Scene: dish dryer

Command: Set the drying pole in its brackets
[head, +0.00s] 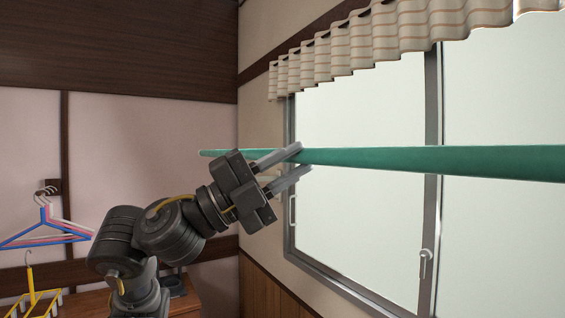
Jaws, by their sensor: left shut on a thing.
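The drying pole (430,159) is a long green bar. It runs roughly level across the head view, in front of the window, from its far end at the left to beyond the right edge. My left gripper (303,159) is shut on the pole toward its far end, with one finger above and one below. My right gripper is not in view. I cannot clearly make out the brackets; a small pale piece on the wall is partly hidden behind my left gripper.
A window (360,210) with a handle (426,264) fills the right side, under a striped valance (390,38). Coloured hangers (45,236) hang on the left wall, above a yellow clip hanger (35,300). A wooden cabinet (90,303) stands below my left arm.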

